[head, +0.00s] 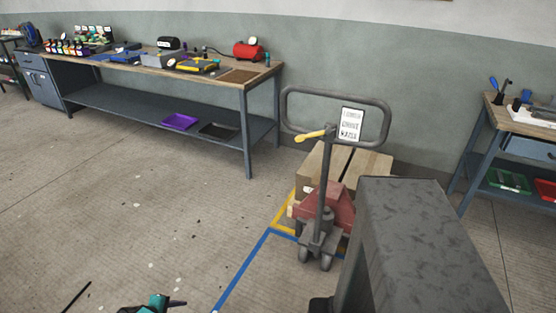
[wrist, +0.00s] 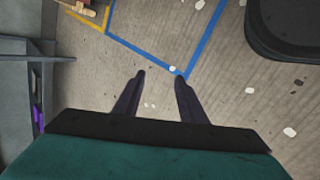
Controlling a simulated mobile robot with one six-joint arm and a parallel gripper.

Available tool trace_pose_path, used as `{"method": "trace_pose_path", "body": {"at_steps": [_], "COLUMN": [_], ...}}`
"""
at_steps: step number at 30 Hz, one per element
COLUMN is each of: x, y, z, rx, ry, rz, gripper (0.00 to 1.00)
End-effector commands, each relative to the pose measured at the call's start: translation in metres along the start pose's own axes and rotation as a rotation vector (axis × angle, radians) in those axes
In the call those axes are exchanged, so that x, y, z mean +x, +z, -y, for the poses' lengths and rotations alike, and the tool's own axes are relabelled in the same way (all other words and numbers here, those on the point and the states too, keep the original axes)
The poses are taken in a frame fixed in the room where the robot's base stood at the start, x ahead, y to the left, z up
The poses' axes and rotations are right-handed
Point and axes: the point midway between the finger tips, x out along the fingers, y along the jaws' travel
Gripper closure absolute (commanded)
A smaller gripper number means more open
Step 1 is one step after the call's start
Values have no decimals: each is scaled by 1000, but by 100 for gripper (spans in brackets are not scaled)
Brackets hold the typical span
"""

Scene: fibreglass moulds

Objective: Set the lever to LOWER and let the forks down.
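The pallet truck (head: 323,215) stands right of centre in the head view, with a looped grey handle (head: 335,92), an upright shaft and a red body. A yellow lever (head: 314,135) sticks out to the left below the loop. A white label card (head: 350,123) hangs beside it, its words too small to read. The forks are hidden under a wooden load (head: 345,170). My gripper (head: 175,303) is low at the bottom edge, well away from the lever. In the wrist view its two fingers (wrist: 160,77) are apart with only floor between them.
A long workbench (head: 262,73) with tools runs along the back wall; a purple tray (head: 180,121) sits on its lower shelf. Another bench (head: 490,112) stands at right. Blue floor tape (head: 240,272) and yellow tape (head: 283,212) mark the truck's bay. Floor at left is mostly clear.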

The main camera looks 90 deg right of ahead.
Motion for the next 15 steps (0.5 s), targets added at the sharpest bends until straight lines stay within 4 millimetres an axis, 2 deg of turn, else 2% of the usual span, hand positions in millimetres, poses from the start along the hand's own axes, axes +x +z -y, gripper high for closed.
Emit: {"method": "trace_pose_path", "body": {"at_steps": [1,3,11,15], "x": [0,3,7,7], "y": [2,5,25,42], "z": [-24,-54,-161,-218], "rx": [15,27,57,62], "ry": [31,76,244,334], "rz": [-3,-10,-19,-13], "gripper": [62,62,62,62]}}
